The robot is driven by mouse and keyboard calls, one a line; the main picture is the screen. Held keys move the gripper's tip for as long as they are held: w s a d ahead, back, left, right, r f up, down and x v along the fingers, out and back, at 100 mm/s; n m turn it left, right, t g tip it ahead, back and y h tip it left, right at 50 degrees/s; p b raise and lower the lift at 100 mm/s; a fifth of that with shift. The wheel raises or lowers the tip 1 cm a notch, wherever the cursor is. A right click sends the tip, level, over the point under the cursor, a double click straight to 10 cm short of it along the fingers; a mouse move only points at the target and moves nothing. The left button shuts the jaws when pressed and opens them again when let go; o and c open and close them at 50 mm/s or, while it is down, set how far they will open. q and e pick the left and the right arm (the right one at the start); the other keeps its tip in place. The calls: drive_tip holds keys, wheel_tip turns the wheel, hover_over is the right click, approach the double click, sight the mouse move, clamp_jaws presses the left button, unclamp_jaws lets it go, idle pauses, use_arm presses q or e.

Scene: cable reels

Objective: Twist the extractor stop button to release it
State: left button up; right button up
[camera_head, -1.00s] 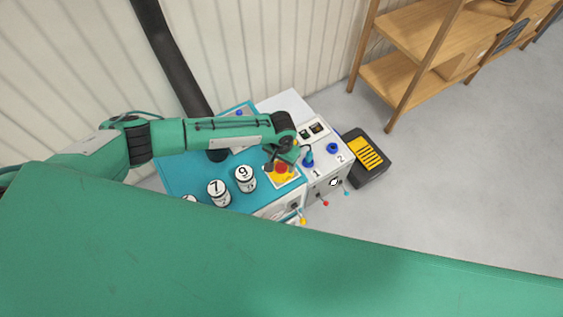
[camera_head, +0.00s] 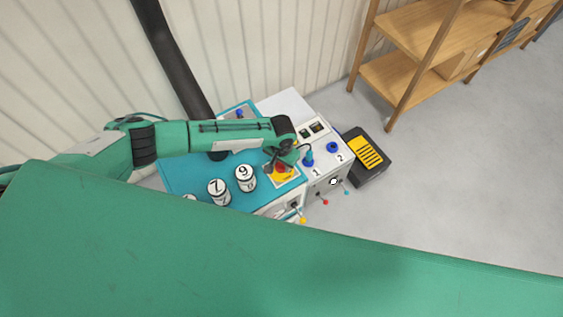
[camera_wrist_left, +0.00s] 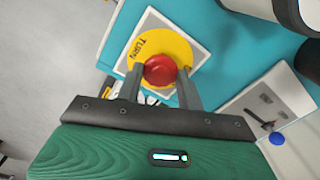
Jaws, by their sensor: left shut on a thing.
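The red stop button (camera_wrist_left: 160,70) sits on a yellow disc marked TURN (camera_wrist_left: 178,45) on a white plate, in the left wrist view. In the head view the red button (camera_head: 280,168) shows on the blue-green bench top (camera_head: 190,177), partly covered by my gripper. My left gripper (camera_wrist_left: 160,76) has one finger on each side of the button and is shut on it. In the head view my left gripper (camera_head: 278,163) reaches over the yellow plate from the left. My right gripper is not in view.
White reels numbered 7 (camera_head: 218,190) and 9 (camera_head: 245,177) stand left of the button. Blue knobs by the numbers 1 (camera_head: 308,159) and 2 (camera_head: 333,148) are on the white panel to the right. A black and yellow box (camera_head: 368,157) lies on the floor beyond.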

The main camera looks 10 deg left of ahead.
use_arm(q)
drive_tip(key=m+p, duration=0.1)
drive_tip(key=m, duration=0.2)
drive_tip(key=shift+m, duration=0.4)
drive_tip(key=shift+m+p, duration=0.3)
drive_tip(key=shift+m, duration=1.7)
drive_tip(key=o, duration=1)
drive_tip(key=shift+r, duration=0.1)
wheel_tip(320, 180, up, 14)
drive_tip(key=b, duration=0.1)
drive_tip(key=shift+b, duration=0.35)
